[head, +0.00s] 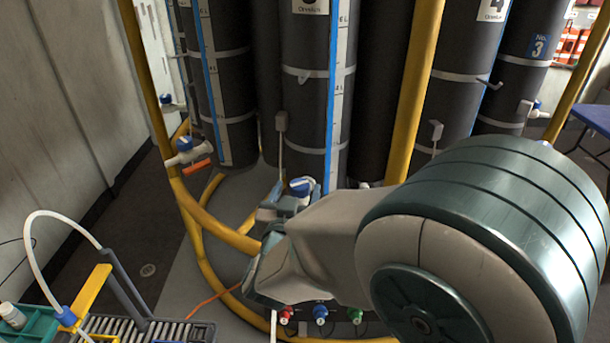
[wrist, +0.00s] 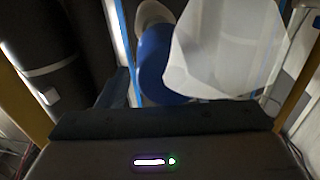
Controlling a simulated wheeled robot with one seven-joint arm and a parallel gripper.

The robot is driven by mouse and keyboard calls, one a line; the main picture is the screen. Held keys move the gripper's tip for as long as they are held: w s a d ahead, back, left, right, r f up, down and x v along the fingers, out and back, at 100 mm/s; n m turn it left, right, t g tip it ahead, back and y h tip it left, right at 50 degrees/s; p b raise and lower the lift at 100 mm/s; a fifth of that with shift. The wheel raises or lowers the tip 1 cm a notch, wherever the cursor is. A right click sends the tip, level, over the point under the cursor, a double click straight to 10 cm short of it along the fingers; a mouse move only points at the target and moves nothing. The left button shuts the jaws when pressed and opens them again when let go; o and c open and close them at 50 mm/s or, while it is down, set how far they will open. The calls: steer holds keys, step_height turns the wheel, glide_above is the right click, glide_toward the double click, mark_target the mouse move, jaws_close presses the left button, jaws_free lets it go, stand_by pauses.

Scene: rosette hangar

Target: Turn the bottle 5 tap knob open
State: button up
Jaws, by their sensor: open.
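The large dark bottle (head: 306,110) stands upright at the centre of the head view, with a blue-edged level scale; its number is cut off at the top edge. A blue tap knob with a white cap (head: 300,186) sits low in front of it. My gripper (head: 280,207) is open, close to this knob; my wrist hides the rest of the tap. In the wrist view the blue knob (wrist: 157,62) shows just beyond the dark gripper body, beside a large pale shape (wrist: 225,50) that I cannot identify. Contact between fingers and knob cannot be told.
Yellow rails (head: 424,70) and curved yellow pipes (head: 222,229) surround the bottles. Another blue-knobbed tap (head: 186,152) is at the left. Red, blue and green connectors (head: 320,313) sit below my wrist. A roller rack (head: 130,326) with a hose stands at lower left.

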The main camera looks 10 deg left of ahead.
mark_target(298, 191)
steer(key=shift+w+a, duration=0.1)
steer(key=shift+w, duration=1.6)
steer(key=c, duration=1)
